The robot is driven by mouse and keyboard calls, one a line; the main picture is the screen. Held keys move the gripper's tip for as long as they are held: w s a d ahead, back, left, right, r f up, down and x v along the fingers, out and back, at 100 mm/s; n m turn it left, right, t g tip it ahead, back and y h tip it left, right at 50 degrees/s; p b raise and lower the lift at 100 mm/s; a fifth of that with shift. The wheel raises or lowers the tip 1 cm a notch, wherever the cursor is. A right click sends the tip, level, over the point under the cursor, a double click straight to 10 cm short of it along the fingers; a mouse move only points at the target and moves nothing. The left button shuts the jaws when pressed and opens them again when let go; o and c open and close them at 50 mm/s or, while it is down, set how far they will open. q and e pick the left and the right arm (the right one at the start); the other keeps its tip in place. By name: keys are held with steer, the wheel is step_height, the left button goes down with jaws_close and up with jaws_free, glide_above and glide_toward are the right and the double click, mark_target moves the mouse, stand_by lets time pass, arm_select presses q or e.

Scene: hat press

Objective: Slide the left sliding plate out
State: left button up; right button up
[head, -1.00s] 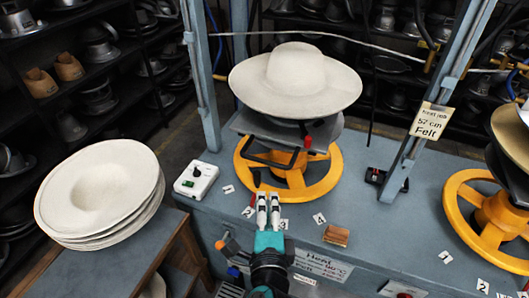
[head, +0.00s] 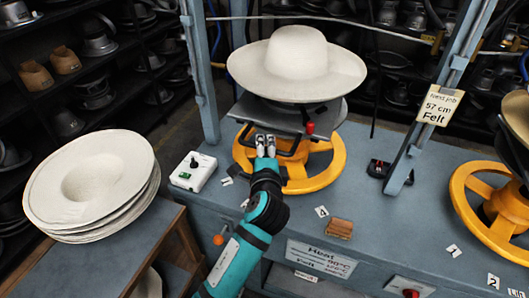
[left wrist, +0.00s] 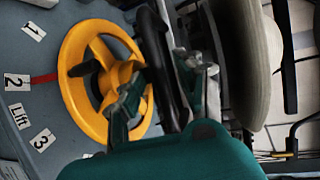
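The grey left sliding plate (head: 287,120) sits beneath a wide-brimmed white felt hat (head: 296,62) on the left press. A black loop handle (head: 243,142) sticks out from the plate's front, and a red knob (head: 310,127) is at its right. My left gripper (head: 265,142) is at the handle. In the left wrist view the black handle bar (left wrist: 166,60) lies between the two spread fingers (left wrist: 165,90), which look open around it. Contact is hard to tell. My right gripper is in neither view.
A yellow handwheel (head: 326,178) is below the plate. A white control box (head: 193,171) stands left on the blue-grey bench. A stack of white felt hats (head: 90,180) is on a side table. A blue-grey post (head: 425,130) rises at right, near a second yellow wheel (head: 470,225).

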arm_select(q)
steer(key=shift+w, duration=0.2)
jaws_close()
steer(key=shift+f, duration=0.1)
stand_by(0.4)
